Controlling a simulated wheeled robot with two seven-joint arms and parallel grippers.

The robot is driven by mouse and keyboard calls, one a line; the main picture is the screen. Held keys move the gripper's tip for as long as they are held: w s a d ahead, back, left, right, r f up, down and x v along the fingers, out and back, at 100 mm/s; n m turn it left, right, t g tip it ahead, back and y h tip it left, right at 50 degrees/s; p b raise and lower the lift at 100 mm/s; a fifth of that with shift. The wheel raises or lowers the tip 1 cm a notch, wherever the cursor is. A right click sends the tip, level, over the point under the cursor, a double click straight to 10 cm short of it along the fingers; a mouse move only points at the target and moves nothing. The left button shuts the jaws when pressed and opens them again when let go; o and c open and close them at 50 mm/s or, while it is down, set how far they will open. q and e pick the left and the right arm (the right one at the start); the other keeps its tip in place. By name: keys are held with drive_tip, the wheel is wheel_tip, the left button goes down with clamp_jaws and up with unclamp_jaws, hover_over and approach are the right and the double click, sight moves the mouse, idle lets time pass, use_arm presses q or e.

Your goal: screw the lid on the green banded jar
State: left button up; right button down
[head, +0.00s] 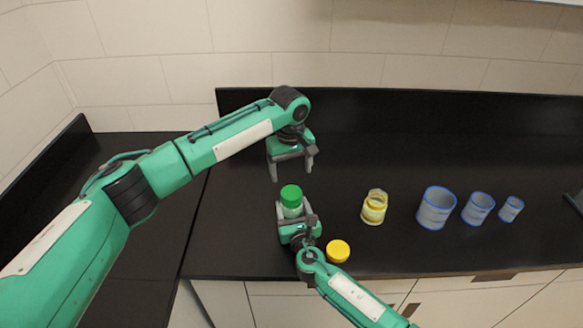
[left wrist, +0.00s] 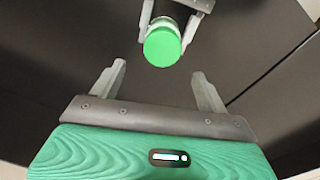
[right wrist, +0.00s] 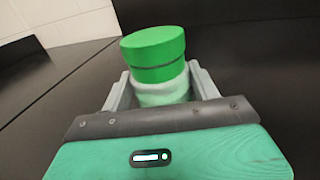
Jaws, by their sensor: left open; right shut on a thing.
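The green banded jar (head: 292,211) stands upright on the dark counter, whitish and translucent below. A green lid (head: 291,193) sits on top of it. In the right wrist view the lid (right wrist: 153,47) lies above the green band (right wrist: 158,74) with a thin dark line between them; I cannot tell how tightly it sits. My right gripper (right wrist: 160,80) is shut on the jar's body from the front. My left gripper (head: 292,174) is open and empty, above and behind the jar. In the left wrist view the lid (left wrist: 162,47) shows beyond the open fingers.
An open yellow-banded jar (head: 374,207) stands to the right. A yellow lid (head: 338,251) lies near the counter's front edge, close to my right arm. Three blue-rimmed pale cylinders (head: 436,208) of falling size stand farther right. The counter behind them is clear up to the back ledge.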

sight(291, 192)
use_arm(q)
drive_tip(key=n, duration=0.5)
drive_tip(key=shift+s+r, duration=0.1)
drive_tip(key=shift+r, duration=0.1)
drive_tip(key=shift+f, duration=0.1)
drive_tip(key=shift+f, duration=3.95)
drive_tip(key=shift+c, duration=0.3)
drive_tip(key=c, duration=1)
